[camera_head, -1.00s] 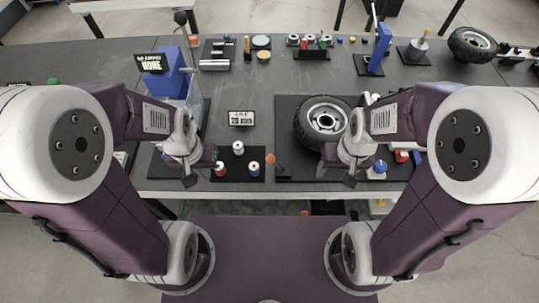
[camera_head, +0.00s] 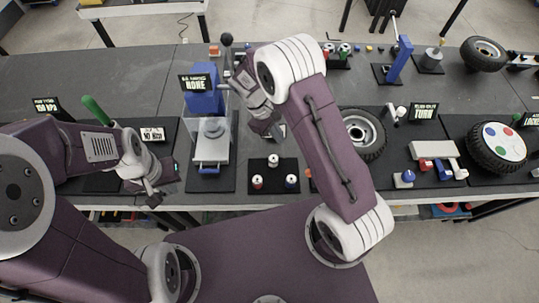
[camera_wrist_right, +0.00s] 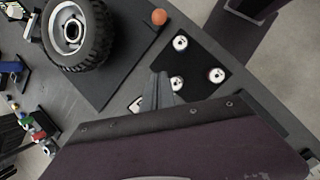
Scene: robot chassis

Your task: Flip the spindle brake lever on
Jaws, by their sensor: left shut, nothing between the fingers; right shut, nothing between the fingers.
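No part is clearly marked as the spindle brake lever. An orange ball knob (camera_wrist_right: 159,17) shows beside the wheel mat in the right wrist view; in the head view it is mostly hidden behind my right arm. A black ball on a stem (camera_head: 227,39) stands at the back, left of my right arm. My right gripper (camera_head: 279,132) is shut and empty above the bench, behind the small white-topped cylinders; it also shows in the right wrist view (camera_wrist_right: 160,77). My left gripper (camera_head: 154,198) is shut and empty near the front left edge.
A wheel with a tyre (camera_head: 363,133) is partly hidden by my right arm. A black pad (camera_head: 272,187) holds three small cylinders (camera_head: 273,161). A blue and clear press-like device (camera_head: 205,100) stands left. Another tyre (camera_head: 497,147) is at right.

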